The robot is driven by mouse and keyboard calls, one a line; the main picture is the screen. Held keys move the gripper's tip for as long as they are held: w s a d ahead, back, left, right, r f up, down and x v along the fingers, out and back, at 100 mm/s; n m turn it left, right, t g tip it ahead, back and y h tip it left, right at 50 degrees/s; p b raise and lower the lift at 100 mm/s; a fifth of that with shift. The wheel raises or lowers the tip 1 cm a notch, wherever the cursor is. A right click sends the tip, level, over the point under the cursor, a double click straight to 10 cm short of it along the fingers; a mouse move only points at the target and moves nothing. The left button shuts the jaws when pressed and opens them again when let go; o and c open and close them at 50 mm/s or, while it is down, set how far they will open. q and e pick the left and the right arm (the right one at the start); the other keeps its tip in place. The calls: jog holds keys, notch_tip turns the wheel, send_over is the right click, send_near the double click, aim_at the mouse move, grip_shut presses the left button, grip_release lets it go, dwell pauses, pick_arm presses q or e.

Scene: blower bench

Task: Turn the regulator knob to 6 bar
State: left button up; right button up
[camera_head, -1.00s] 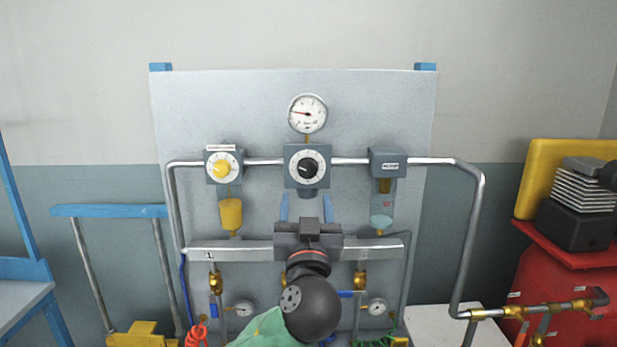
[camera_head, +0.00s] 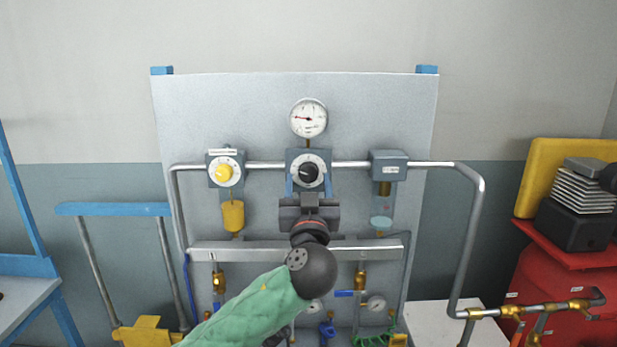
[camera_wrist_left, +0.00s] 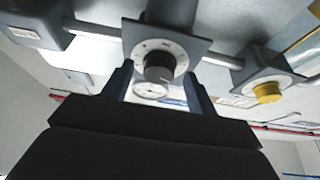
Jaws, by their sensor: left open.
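The regulator knob (camera_head: 310,173) is black on a white round dial, set in a grey-blue block at the middle of the panel. Above it is a round white pressure gauge (camera_head: 309,118) with a red needle pointing left and slightly up; its numbers are too small to read. My left gripper (camera_head: 309,181) is open, its blue fingers on either side of the knob's lower part. In the left wrist view the knob (camera_wrist_left: 159,68) shows between the tips of my left gripper (camera_wrist_left: 157,73). Contact cannot be told. My right gripper is not in view.
A yellow knob (camera_head: 223,172) on a white dial is to the left, and a grey block (camera_head: 388,166) to the right. A metal pipe (camera_head: 265,165) joins them. A metal manifold bar (camera_head: 220,251) runs below. A red tank (camera_head: 560,290) stands at the right.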

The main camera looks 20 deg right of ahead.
pick_arm(q)
jog(key=shift+w+d+r, duration=0.15)
jog(key=shift+w, duration=0.15)
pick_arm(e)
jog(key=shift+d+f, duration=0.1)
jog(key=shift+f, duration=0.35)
pick_arm(q)
jog(key=c, duration=1)
